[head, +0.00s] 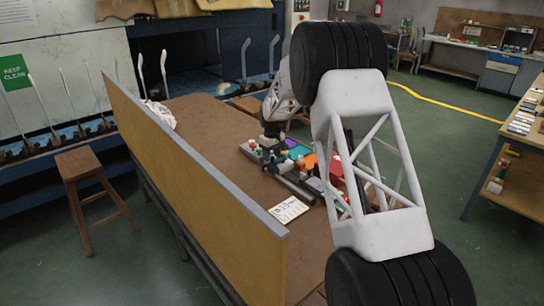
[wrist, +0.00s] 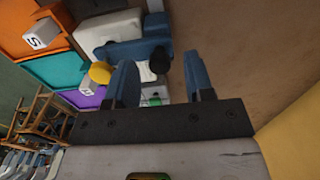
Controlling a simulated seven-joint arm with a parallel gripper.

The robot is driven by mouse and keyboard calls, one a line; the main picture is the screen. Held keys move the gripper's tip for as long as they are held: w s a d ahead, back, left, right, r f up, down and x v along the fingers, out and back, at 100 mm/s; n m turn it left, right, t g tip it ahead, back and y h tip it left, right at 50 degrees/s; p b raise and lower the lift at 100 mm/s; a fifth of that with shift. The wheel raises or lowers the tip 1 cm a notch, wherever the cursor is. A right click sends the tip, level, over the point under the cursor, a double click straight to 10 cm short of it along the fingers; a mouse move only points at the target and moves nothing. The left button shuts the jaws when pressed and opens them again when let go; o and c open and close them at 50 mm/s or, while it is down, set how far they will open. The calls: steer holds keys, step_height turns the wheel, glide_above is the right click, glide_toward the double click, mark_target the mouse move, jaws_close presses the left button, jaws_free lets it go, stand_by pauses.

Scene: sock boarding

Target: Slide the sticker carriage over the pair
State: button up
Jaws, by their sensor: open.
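My gripper (wrist: 159,62) is open, with its two blue fingers apart. A black round knob (wrist: 160,60) and pale parts of the fixture show between the fingers. Beside the left finger is a blue block (wrist: 125,47) with a yellow knob (wrist: 99,73) near it; I cannot tell whether this is the sticker carriage. In the head view my gripper (head: 270,150) is low at the far end of the fixture on the table (head: 205,120), small and partly hidden by my arm. I cannot make out the pair of socks.
Orange (wrist: 22,22), teal (wrist: 60,69) and purple (wrist: 91,97) bins stand beside the fixture. A printed card (head: 289,209) lies on the table's near part. A tall yellow panel (head: 190,170) borders the table's left side. A crumpled white cloth (head: 160,115) lies near its far end.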

steer(key=shift+f, duration=0.2)
steer(key=shift+c, duration=0.4)
jaws_close()
steer(key=shift+s+d, duration=0.1)
steer(key=shift+s, duration=0.05)
steer(key=s+d, duration=1.2)
steer(key=shift+s+d, duration=0.35)
steer(key=shift+o, duration=0.4)
jaws_free()
